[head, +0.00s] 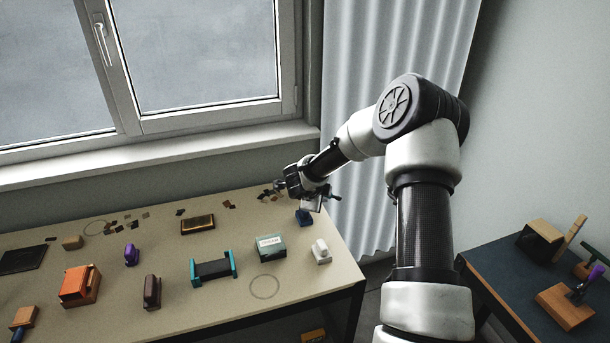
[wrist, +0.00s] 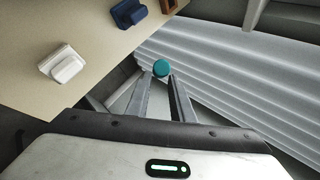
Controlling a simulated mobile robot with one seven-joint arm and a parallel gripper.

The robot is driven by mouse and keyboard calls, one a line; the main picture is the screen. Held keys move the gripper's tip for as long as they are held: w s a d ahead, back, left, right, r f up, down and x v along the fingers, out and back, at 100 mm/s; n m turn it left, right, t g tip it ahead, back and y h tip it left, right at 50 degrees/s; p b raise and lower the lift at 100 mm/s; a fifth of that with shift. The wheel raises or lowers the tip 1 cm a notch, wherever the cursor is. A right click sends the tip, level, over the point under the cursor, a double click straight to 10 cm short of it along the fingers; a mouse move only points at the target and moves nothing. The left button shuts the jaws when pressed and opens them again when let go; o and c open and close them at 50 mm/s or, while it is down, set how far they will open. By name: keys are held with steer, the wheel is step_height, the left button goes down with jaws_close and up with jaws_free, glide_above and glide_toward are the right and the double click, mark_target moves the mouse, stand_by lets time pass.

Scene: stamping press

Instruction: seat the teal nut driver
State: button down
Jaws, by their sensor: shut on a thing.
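In the wrist view, my gripper (wrist: 161,80) is shut on the teal nut driver (wrist: 161,68). Only its round teal end shows at the fingertips; the rest is hidden. In the head view, my gripper (head: 326,196) is over the back right corner of the beige table, near the curtain, and the driver cannot be made out there. On the right-hand dark table, a wooden block (head: 565,307) has a purple-handled tool (head: 588,284) leaning on or in it. I cannot tell which place is the teal driver's seat.
The beige table (head: 315,287) holds a teal box (head: 270,247), a teal-ended cradle (head: 213,268), a white stamp (head: 321,252), a blue object (head: 304,217), an orange block (head: 80,286) and a brown stamp (head: 151,292). A dark box (head: 540,240) stands on the right table.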

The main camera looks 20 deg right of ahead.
steer(key=w+f+m+y+b, duration=0.1)
steer(key=w+f+m+y, duration=0.1)
steer(key=w+m, duration=0.3)
steer(key=w+f+m+y+b, duration=0.2)
steer(key=w+m, duration=0.4)
steer(key=w, duration=0.5)
steer(key=shift+w+a+y, duration=0.15)
steer(key=shift+a+y, duration=0.15)
steer(key=shift+y, duration=0.3)
steer(key=shift+w+f, duration=0.1)
